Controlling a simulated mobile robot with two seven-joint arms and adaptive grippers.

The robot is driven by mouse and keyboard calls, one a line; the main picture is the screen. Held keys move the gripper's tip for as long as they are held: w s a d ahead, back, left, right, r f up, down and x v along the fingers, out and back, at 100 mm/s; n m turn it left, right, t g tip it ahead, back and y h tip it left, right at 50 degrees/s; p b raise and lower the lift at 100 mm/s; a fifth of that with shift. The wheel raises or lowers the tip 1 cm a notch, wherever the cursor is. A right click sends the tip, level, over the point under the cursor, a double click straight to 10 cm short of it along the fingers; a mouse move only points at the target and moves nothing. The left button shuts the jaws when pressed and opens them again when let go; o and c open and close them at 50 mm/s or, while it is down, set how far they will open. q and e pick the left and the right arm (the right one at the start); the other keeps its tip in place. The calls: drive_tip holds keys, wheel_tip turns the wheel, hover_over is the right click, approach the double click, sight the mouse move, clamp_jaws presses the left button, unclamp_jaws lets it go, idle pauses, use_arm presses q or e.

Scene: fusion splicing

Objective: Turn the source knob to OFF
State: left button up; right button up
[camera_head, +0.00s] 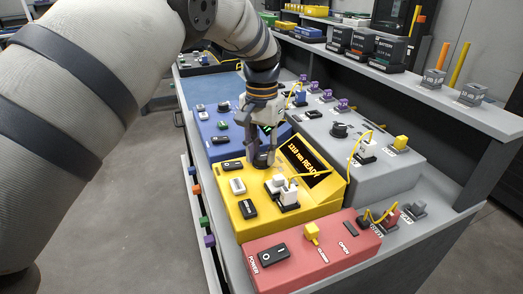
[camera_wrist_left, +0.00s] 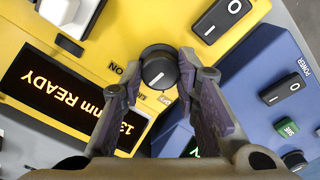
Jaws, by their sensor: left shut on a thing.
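The source knob (camera_wrist_left: 159,70) is a round black knob with a white pointer line on the yellow box (camera_head: 232,224). The line points down and slightly left in the left wrist view. The box's display (camera_head: 308,162) is lit and reads "1310 nm READY". My left gripper (camera_head: 263,150) reaches down onto the knob from above, and its two purple-padded fingers are shut on it from both sides. The fingers hide part of the knob. My right gripper is not in view.
A blue box (camera_head: 217,135) stands close behind the yellow one. A red box (camera_head: 307,262) is in front and a grey box (camera_head: 388,182) is to the right. Yellow cables (camera_head: 352,153) loop over the boxes. Rocker switches (camera_head: 237,186) and white connectors (camera_head: 288,193) stand near the knob.

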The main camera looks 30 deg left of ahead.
sight(262, 156)
use_arm(q)
drive_tip(key=n, duration=0.5)
drive_tip(key=shift+n, duration=2.5)
drive_tip(key=o, duration=1.2)
drive_tip(key=shift+c, duration=0.2)
wheel_tip(262, 156, up, 12)
